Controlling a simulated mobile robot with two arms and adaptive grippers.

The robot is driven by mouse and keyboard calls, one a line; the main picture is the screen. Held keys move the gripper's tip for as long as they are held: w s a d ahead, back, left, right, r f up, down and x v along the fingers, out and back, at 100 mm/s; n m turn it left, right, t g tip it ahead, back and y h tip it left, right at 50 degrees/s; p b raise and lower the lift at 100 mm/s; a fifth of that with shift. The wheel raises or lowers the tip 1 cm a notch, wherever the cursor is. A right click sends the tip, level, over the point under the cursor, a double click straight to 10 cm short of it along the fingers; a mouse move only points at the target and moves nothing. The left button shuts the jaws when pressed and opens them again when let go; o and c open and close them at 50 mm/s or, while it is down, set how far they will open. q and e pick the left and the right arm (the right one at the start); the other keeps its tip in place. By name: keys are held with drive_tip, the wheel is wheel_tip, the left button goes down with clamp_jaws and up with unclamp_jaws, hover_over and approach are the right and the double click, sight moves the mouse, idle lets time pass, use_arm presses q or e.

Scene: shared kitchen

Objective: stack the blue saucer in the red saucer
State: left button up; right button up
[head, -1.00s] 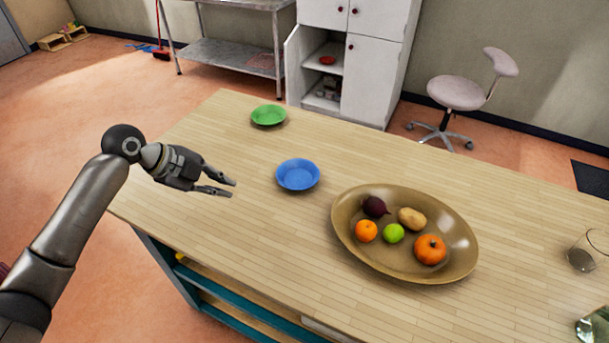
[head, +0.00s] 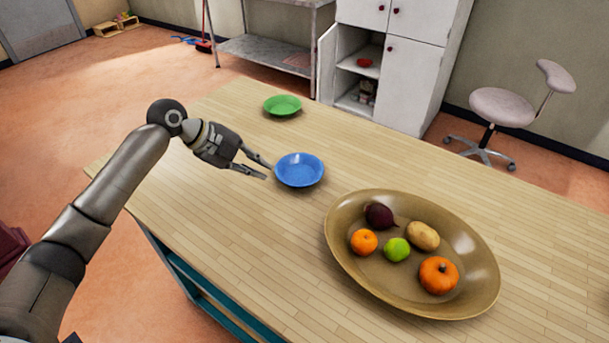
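The blue saucer (head: 299,170) lies upright and empty on the wooden table. My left gripper (head: 269,172) is just to its left, its fingers parted and pointing at the near-left rim. Nothing is between the fingers. I cannot tell whether a fingertip touches the rim. A small red thing (head: 364,62) sits on a shelf inside the open white cabinet behind the table; it looks like a shallow dish but is small in view. No other red saucer shows. My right gripper is out of view.
A green saucer (head: 282,105) stands on the table's far end. A large brown oval platter (head: 345,275) with fruit and vegetables lies to the right of the blue saucer. The white cabinet (head: 413,85) has its left door open. A stool (head: 500,107) stands on the right.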

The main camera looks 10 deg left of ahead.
sight(284, 181)
use_arm(q)
drive_tip(key=x, duration=0.3)
drive_tip(key=shift+f+p, duration=0.2)
drive_tip(key=shift+p, duration=0.15)
drive_tip(key=shift+w+d+f, duration=0.25)
drive_tip(key=shift+d+f, duration=0.1)
drive_tip(key=shift+d, duration=0.05)
drive_tip(key=p+x, duration=0.2)
drive_tip(key=x, duration=0.2)
drive_tip(key=shift+w+a, duration=0.1)
drive_tip(key=shift+w+f, duration=0.15)
drive_tip(key=shift+f, duration=0.2)
drive_tip(key=shift+c, duration=0.3)
drive_tip(key=shift+c, duration=1.1)
clamp_jaws()
drive_tip(key=shift+r, duration=0.1)
